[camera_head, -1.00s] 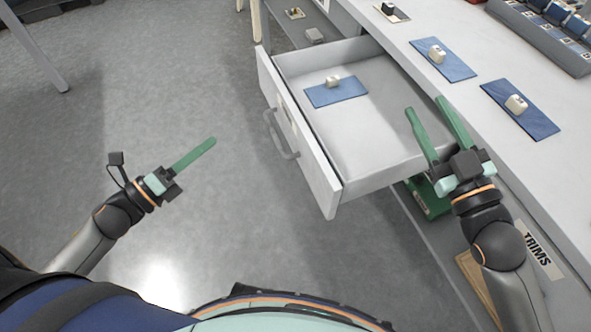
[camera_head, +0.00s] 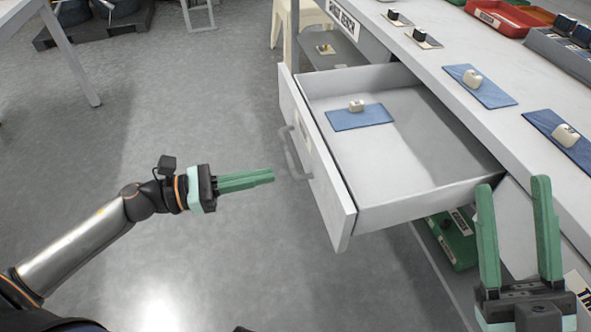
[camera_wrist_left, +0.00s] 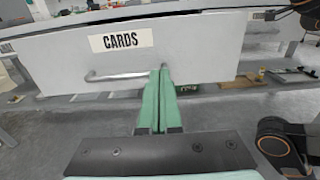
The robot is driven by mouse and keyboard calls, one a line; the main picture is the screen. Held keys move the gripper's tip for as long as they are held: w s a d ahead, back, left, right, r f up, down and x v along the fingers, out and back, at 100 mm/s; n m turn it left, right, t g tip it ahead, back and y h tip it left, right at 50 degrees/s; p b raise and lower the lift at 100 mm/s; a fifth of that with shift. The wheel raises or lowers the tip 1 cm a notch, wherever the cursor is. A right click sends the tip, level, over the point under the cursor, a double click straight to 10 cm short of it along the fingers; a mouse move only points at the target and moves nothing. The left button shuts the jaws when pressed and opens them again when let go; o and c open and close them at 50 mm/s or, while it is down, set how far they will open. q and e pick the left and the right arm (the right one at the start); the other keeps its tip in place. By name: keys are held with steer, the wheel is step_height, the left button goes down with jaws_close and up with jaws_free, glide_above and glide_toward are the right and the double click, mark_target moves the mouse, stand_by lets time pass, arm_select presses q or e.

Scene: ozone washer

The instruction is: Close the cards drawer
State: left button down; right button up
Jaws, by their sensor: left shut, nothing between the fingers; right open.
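The cards drawer (camera_head: 430,205) stands pulled out from the white bench in the head view, with a blue card and a small pale block (camera_head: 356,105) on it inside. Its front panel bears a CARDS label (camera_wrist_left: 121,40) and a bar handle (camera_head: 291,155), which also shows in the left wrist view (camera_wrist_left: 105,77). My left gripper (camera_head: 272,176) is shut and empty, pointing at the drawer front just short of the handle; contact cannot be told. My right gripper (camera_head: 512,185) is open and empty at the drawer's near right corner, by the bench edge.
The bench top (camera_head: 500,120) holds more blue cards with pale blocks, and a red tray (camera_head: 500,18) at the back. A green bin (camera_head: 455,240) sits below the drawer. A white stool stands behind the drawer. The floor left of the drawer is clear.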

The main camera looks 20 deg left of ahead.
mark_target(312, 166)
arm_select(q)
steer(key=shift+x, duration=3.5)
arm_select(e)
steer(key=shift+f, duration=0.15)
